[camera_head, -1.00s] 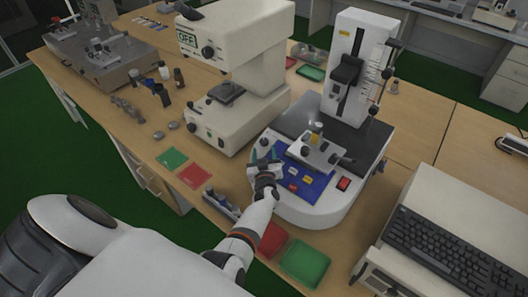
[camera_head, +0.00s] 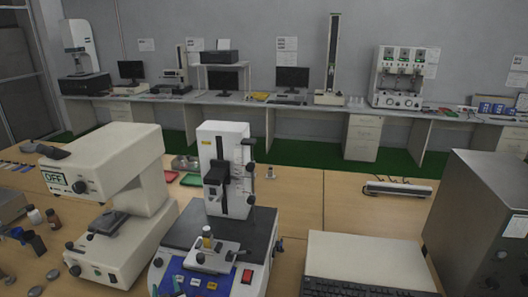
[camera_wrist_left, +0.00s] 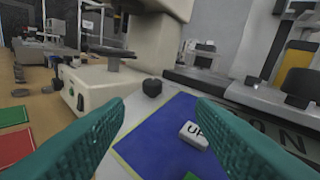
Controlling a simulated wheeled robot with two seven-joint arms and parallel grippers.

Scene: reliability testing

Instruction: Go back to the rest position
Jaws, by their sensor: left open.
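My left gripper (camera_head: 166,289) barely shows at the bottom edge of the head view, with only its teal fingertips in sight. In the left wrist view its two teal fingers (camera_wrist_left: 160,103) are spread wide apart with nothing between them. They are in front of the blue control panel (camera_wrist_left: 165,140) of the white testing machine (camera_head: 226,170). An UP button (camera_wrist_left: 195,134) on that panel shows beyond the gap between the fingers. My right gripper is in neither view.
A cream instrument marked OFF (camera_head: 115,190) stands left of the testing machine. A keyboard (camera_head: 355,289) and a grey metal box (camera_head: 480,225) are at the right.

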